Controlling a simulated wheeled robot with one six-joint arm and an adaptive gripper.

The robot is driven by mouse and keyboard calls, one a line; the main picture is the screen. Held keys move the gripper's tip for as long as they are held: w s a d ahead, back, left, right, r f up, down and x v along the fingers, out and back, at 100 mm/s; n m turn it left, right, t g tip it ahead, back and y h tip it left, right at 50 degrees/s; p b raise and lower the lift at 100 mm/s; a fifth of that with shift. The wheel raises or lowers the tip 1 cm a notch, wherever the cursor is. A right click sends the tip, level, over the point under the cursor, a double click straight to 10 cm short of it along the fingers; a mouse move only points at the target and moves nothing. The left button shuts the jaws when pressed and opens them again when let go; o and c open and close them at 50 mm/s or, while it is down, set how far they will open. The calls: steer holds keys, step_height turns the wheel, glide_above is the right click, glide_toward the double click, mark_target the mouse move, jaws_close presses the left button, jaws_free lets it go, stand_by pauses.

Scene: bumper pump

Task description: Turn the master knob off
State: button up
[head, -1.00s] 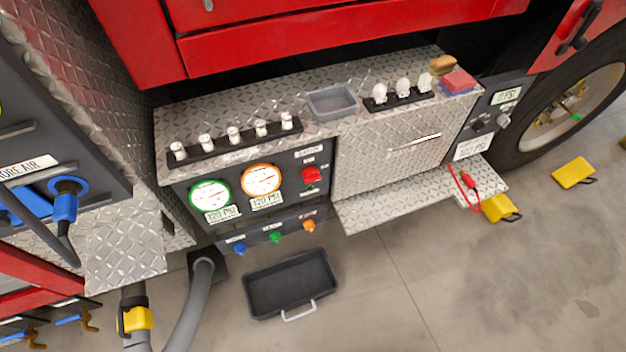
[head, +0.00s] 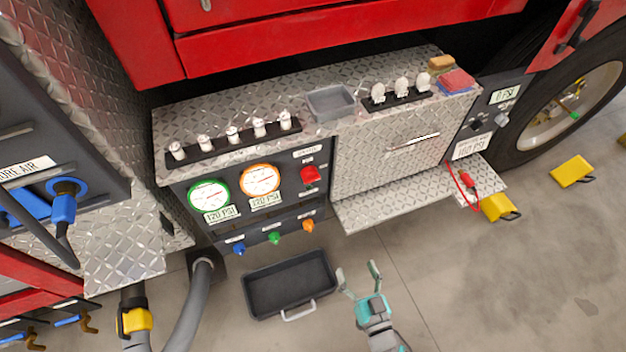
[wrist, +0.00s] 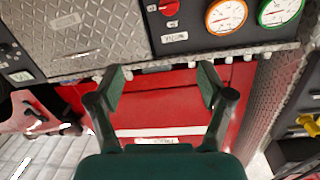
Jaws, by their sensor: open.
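A red knob (head: 310,174) sits on the dark gauge panel (head: 285,210), right of the orange-rimmed gauge (head: 261,181). The labels around it are too small to read, so I cannot confirm it is the master knob. In the wrist view the red knob (wrist: 168,7) is at the top edge, partly cut off. My gripper (head: 358,270) is open and empty, below and right of the panel in the head view, apart from the knob. In the wrist view my gripper (wrist: 160,82) has its fingers spread wide.
A green-rimmed gauge (head: 209,197) is left of the orange one. Blue (head: 238,249), green (head: 274,237) and orange (head: 308,225) knobs line the panel's lower edge. A black tray (head: 262,291) lies on the floor below. A metal step (head: 400,205) juts out at right.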

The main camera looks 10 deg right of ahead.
mark_target(313, 179)
steer(key=w+a+y, duration=0.1)
steer(key=w+a, duration=0.1)
steer(key=w, duration=0.8)
steer(key=w+a+f+y, duration=0.1)
steer(key=w+a, duration=0.2)
steer(key=w, duration=0.7)
steer(key=w+a+f, duration=0.1)
steer(key=w+a, duration=0.2)
steer(key=w, duration=0.7)
steer(key=shift+w+n+y, duration=0.15)
steer(key=shift+n+y, duration=0.25)
steer(key=c, duration=1.1)
